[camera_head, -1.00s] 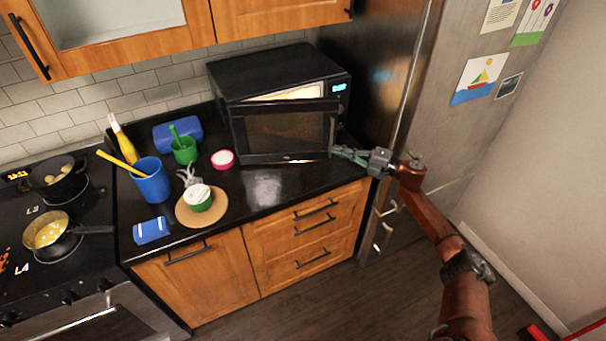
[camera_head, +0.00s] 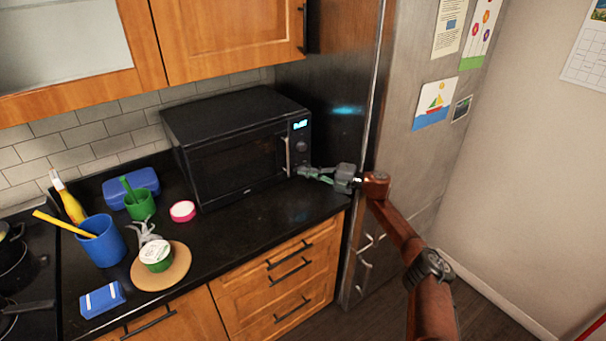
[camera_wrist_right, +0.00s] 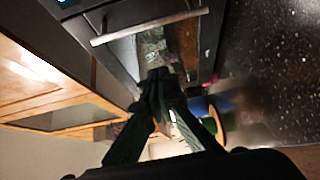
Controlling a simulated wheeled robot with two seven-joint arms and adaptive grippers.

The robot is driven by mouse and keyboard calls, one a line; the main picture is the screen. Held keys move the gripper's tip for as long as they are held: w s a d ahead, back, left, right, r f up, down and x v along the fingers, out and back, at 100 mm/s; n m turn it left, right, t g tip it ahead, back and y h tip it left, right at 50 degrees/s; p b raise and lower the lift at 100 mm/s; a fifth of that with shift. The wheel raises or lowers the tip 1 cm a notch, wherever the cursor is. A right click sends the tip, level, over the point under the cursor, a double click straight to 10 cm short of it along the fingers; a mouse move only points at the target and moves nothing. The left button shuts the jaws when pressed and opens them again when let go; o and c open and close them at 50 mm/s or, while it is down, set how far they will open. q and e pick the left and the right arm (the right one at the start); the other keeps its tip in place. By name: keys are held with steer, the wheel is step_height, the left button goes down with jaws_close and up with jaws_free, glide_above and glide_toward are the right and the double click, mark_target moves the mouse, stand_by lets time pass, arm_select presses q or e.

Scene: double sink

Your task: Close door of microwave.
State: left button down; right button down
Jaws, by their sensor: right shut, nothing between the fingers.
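The black microwave (camera_head: 228,140) stands on the counter against the tiled wall. Its door (camera_head: 235,165) looks flush with the front; I cannot make out a gap. The upright silver handle (camera_head: 287,156) is at the door's right edge. My right gripper (camera_head: 300,171) is shut and empty, its fingertips at the door's lower right, close to the handle. In the right wrist view, the shut fingertips (camera_wrist_right: 158,76) point at the dark door front, just below the silver handle bar (camera_wrist_right: 150,27). Whether they touch it is unclear. My left gripper is out of view.
A steel fridge (camera_head: 400,130) stands right of the microwave, close to my right arm. Left on the counter (camera_head: 260,225) are a blue cup (camera_head: 102,245), a green cup (camera_head: 141,206), a pink-rimmed tub (camera_head: 183,211) and a round board (camera_head: 172,275). The counter before the microwave is clear.

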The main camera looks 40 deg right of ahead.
step_height(320, 180, up, 10)
stand_by(0.6)
